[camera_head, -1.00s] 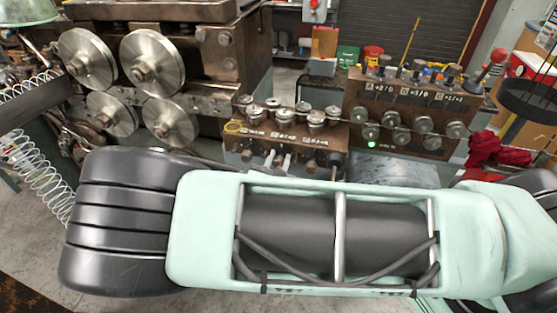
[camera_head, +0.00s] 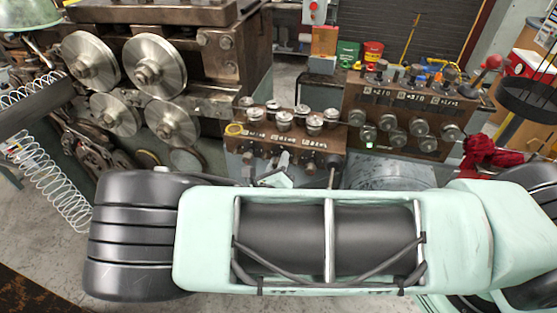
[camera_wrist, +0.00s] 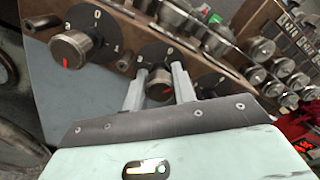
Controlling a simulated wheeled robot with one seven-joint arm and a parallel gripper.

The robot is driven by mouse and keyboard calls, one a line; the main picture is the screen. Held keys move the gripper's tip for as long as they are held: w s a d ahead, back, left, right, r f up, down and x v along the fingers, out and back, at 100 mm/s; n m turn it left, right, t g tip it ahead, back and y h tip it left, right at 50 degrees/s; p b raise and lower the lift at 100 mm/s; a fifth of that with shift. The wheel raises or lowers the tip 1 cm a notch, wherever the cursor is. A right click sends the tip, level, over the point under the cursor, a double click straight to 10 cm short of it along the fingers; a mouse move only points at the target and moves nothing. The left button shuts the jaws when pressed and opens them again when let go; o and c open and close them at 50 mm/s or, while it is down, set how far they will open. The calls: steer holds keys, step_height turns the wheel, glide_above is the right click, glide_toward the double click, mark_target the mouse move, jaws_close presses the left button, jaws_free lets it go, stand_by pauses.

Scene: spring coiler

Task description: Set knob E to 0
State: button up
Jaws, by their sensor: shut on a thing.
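In the wrist view my gripper (camera_wrist: 159,88) has its two pale fingers on either side of a round metal knob (camera_wrist: 158,86), the middle one on a brown panel. The fingers are shut on it. I cannot read the knob's letter. In the head view my gripper (camera_head: 283,162) is at the front of the smaller control box (camera_head: 240,143), partly hidden by my arm.
A neighbouring knob (camera_wrist: 72,50) with a red mark and a 0 on its dial stands left of my gripper. Another dial (camera_wrist: 210,82) is partly hidden at right. A larger control box (camera_head: 400,100) stands behind, right. Large rollers (camera_head: 155,65) and a spring (camera_head: 50,180) are at left.

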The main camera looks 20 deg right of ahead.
steer(key=n, duration=0.3)
steer(key=shift+n+p, duration=0.3)
steer(key=shift+a+n, duration=0.1)
steer(key=shift+n, duration=1.8)
steer(key=o, duration=0.7)
steer(key=b+v, duration=0.5)
steer(key=v, duration=1.2)
steer(key=shift+s+a, duration=0.1)
steer(key=shift+s, duration=0.1)
